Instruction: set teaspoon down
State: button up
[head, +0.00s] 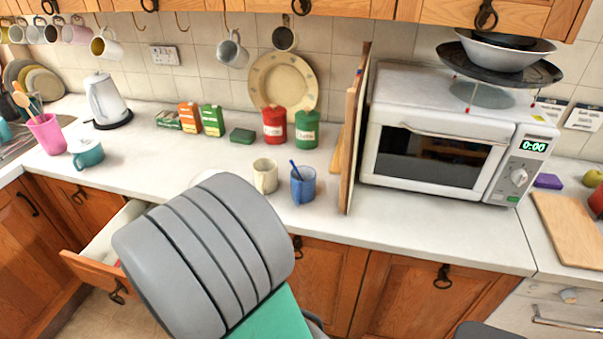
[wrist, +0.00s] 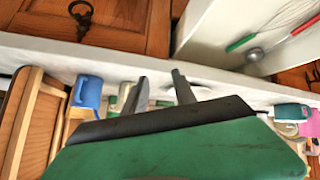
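I cannot make out a teaspoon for certain. A thin blue handle (head: 295,168) sticks up out of the blue mug (head: 303,186) on the counter; what is at its lower end is hidden in the mug. The blue mug also shows at the left of the wrist view (wrist: 88,93). My gripper (wrist: 160,77) is open, its two fingers apart with nothing visible between them. It is over the counter's front edge, between the blue mug and the open drawer. In the head view my arm hides it.
A cream mug (head: 265,176) stands left of the blue mug. A drawer (head: 97,262) is open at the left; in the wrist view it holds a green-handled utensil (wrist: 241,42) and a red-handled one (wrist: 305,26). A wooden board (head: 353,130) stands upright beside the microwave (head: 440,140).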

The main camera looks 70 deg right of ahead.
aim_at(292, 172)
jog(key=s+d+h, duration=0.2)
jog(key=d, duration=0.2)
jog(key=s+d+r+m+g+h, duration=0.1)
jog(key=s+d, duration=0.1)
jog(key=d, duration=0.2)
jog(key=s+d+r+m+h, duration=0.1)
jog(key=s+d+h, duration=0.1)
jog(key=d, duration=0.3)
jog(key=shift+s+g+h, duration=0.3)
jog(key=shift+s+g, duration=0.05)
jog(key=shift+g, duration=0.05)
jog(key=s+d+r+h+p, duration=0.1)
jog(key=d, duration=0.3)
jog(key=d+r+n+t+h+p, duration=0.1)
jog(key=d+p, duration=0.1)
jog(key=d, duration=0.1)
jog(key=s+d+r+h+p, duration=0.1)
jog(key=d, duration=0.3)
jog(key=shift+s+d+n+h, duration=0.3)
jog(key=shift+d+n, duration=0.05)
jog(key=shift+n, duration=0.05)
jog(key=shift+w+d+f, duration=0.1)
jog(key=shift+d+f, duration=0.15)
jog(key=shift+d, duration=0.15)
jog(key=shift+a, duration=0.1)
jog(key=shift+c, duration=0.4)
grip_shut()
